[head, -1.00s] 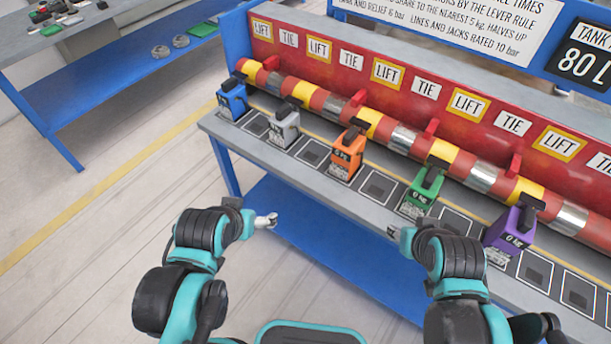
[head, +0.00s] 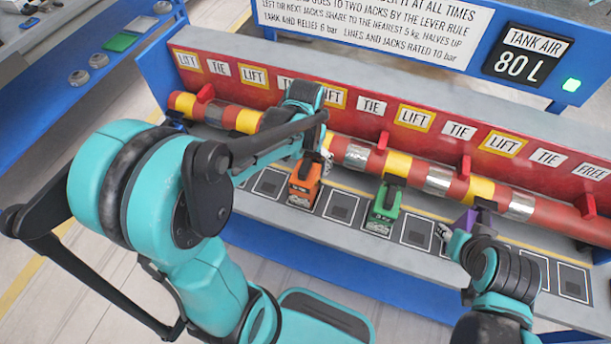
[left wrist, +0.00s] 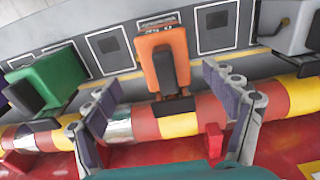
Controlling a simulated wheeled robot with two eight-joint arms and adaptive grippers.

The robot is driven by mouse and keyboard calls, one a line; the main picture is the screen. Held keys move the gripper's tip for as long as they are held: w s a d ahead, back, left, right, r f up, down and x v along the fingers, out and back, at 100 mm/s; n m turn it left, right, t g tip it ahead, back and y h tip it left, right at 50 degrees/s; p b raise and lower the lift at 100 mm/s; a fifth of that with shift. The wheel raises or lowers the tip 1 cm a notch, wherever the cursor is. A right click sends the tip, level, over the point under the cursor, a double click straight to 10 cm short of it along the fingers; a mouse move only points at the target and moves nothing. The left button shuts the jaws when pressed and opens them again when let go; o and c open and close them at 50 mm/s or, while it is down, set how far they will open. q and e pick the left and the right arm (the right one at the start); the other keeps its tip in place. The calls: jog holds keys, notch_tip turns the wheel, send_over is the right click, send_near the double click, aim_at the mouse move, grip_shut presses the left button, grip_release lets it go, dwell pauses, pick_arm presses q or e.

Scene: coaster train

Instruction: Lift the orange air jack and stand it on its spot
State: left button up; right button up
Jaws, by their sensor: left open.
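The orange air jack (head: 304,186) stands upright on the grey shelf in front of the striped pipe, in the row of marked squares. In the left wrist view the orange jack (left wrist: 160,50) has a dark lever top pointing at the pipe. My left gripper (head: 326,156) is at the jack's top. Its two padded fingers are spread to either side of the jack's lever end (left wrist: 162,88), with gaps on both sides, and hold nothing. My right gripper (head: 446,232) is low by the purple jack; its jaws are too small to read.
A green jack (head: 383,206) and a partly hidden purple jack (head: 466,220) stand to the right. A grey jack (left wrist: 290,28) is close beside the left gripper's finger. The red, yellow and silver pipe (head: 397,163) runs behind. Empty marked squares (head: 341,206) lie between jacks.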

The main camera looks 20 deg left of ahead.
aim_at(305, 185)
pick_arm(q)
jog(key=shift+w+a+f, duration=0.1)
jog(key=shift+w+f, duration=0.1)
jog(key=shift+w, duration=0.05)
jog(key=f+b, duration=0.1)
jog(key=f, duration=0.1)
jog(key=f+b, duration=0.1)
jog(key=f, duration=0.2)
jog(key=f+b, duration=0.1)
jog(key=f, duration=0.2)
jog(key=shift+a, duration=0.25)
grip_shut()
